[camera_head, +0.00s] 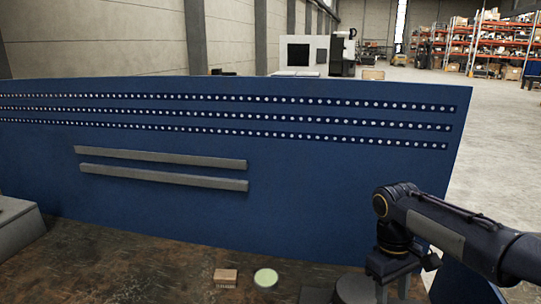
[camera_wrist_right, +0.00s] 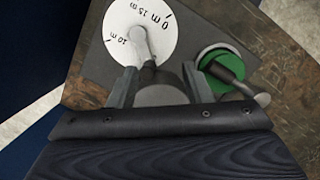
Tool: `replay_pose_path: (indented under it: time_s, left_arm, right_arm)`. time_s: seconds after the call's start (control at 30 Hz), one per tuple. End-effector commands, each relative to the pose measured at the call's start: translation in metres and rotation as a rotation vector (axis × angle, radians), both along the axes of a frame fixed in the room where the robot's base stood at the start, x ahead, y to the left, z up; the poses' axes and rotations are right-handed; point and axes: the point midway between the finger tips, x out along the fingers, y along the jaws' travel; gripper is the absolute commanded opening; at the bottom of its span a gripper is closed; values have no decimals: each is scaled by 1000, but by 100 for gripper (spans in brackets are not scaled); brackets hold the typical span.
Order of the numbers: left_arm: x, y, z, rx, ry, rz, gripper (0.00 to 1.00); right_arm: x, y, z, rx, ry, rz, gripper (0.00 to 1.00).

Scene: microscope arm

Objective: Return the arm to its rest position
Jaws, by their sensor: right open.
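My right gripper (camera_wrist_right: 158,75) is open in the right wrist view, its two grey fingers pointing up the picture. A grey rounded part (camera_wrist_right: 160,96) shows between the fingers; I cannot tell whether they touch it. To the right, a dark lever with a grey end (camera_wrist_right: 262,99) crosses a green disc (camera_wrist_right: 238,54). I cannot tell which part is the task's arm. In the head view my right arm reaches in from the right; its fingers are not clear. My left gripper is not in view.
A blue perforated panel (camera_head: 300,185) with two grey rails (camera_head: 165,165) stands behind the brown worktop (camera_head: 150,275). An orange-brown block (camera_head: 226,275) and a pale green disc (camera_head: 265,278) lie near the front. The worktop left of them is mostly clear.

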Motion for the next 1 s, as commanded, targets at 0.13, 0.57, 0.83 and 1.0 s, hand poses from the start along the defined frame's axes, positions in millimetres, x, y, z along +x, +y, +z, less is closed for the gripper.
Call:
replay_pose_path:
  time_s: [0.13,0.57,0.83,1.0]
  left_arm:
    - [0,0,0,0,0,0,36]
    - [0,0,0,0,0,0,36]
    - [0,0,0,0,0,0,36]
    - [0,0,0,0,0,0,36]
  right_arm:
    - [-62,6,15,81,-161,-101,45]
    - [-185,52,-21,434,-548,-473,45]
    - [-196,62,-31,501,-600,-537,45]
    - [-195,62,-31,499,-600,-536,45]
